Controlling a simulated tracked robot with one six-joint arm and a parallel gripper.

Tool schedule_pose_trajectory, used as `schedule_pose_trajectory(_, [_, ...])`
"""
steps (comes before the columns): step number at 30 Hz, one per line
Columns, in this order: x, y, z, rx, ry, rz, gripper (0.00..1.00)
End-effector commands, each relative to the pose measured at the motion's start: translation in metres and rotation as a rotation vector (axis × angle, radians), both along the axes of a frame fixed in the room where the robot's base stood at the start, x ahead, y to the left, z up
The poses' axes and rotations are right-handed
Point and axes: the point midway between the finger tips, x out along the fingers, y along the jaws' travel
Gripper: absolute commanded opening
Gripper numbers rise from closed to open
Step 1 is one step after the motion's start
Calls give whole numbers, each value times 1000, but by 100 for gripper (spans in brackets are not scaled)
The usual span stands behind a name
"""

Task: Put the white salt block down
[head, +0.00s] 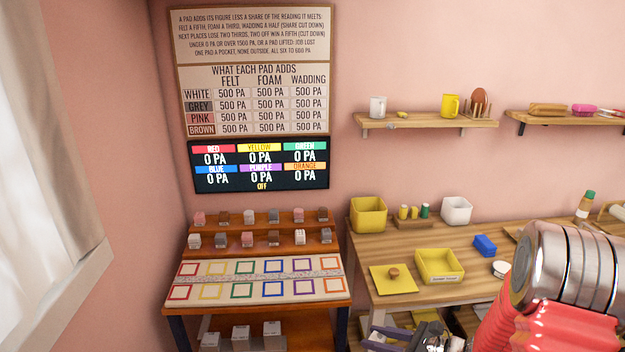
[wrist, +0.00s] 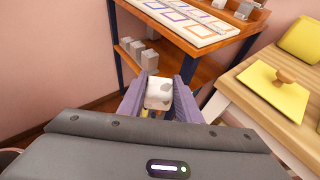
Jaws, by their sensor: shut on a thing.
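My gripper (wrist: 160,88) is shut on a white block (wrist: 158,95) with grey patches, held between its two purple fingers in the wrist view. I take it for the salt block. The held block stands out in front of the lower shelf (wrist: 178,66) of the orange-brown stand, apart from the blocks there. In the head view my gripper (head: 398,336) is low at the bottom edge, right of the stand, and the block cannot be made out clearly.
Several pale-topped grey blocks (head: 241,334) stand on the lower shelf. Above is a board (head: 200,268) with coloured square outlines, and small pads on steps behind it. A wooden table (head: 365,262) with a yellow tray (head: 439,265) and yellow lidded board (head: 385,284) stands right.

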Motion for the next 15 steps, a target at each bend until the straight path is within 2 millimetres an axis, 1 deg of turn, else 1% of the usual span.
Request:
schedule_pose_trajectory(3, [0, 5, 0, 0, 0, 10, 8])
schedule_pose_trajectory(11, [0, 5, 1, 0, 0, 8, 8])
schedule_pose_trajectory(15, [3, 3, 6, -5, -3, -12, 8])
